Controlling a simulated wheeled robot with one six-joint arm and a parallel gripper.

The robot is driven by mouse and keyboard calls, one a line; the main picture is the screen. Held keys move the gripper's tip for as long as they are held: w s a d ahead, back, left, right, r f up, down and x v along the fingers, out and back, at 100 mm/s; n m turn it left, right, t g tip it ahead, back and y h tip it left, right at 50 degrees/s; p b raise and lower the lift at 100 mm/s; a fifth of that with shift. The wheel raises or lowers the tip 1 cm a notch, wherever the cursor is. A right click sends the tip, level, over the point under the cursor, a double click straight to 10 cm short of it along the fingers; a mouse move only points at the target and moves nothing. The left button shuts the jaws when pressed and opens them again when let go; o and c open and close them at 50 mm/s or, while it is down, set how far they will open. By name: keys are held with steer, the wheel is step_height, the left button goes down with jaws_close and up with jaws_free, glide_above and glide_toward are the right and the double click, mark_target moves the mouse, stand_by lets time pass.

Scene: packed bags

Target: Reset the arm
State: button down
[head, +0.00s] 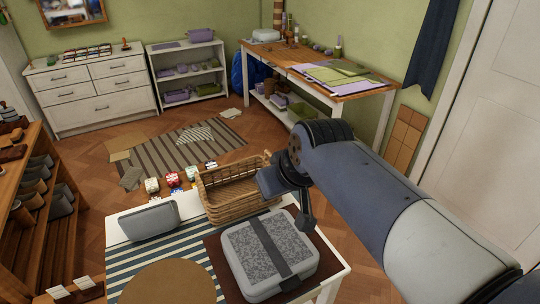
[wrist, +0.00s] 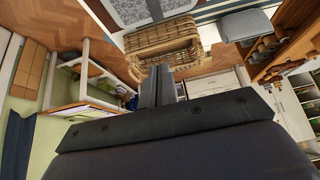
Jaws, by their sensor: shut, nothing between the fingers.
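My gripper (head: 306,224) hangs at the end of my arm, above the right side of the white table (head: 338,268). It is near the wicker basket (head: 225,205) and the back right corner of the grey speckled case (head: 262,250). In the wrist view, my gripper (wrist: 160,70) has its two dark fingers together with nothing between them. The basket (wrist: 165,45) shows beyond the fingertips there, and the case (wrist: 140,10) lies at the top edge. I cannot tell how high the fingers are above the table.
A grey pouch (head: 150,220) stands on the striped cloth (head: 160,254). A round brown mat (head: 165,285) lies at the front. The case has a dark strap and sits on a dark brown mat (head: 215,255). A wooden shelf (head: 60,220) stands left, a workbench (head: 345,88) behind.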

steer(key=w+a, duration=0.3)
steer(key=w, duration=0.6)
steer(key=shift+a+f, duration=0.3)
steer(key=shift+a, duration=0.1)
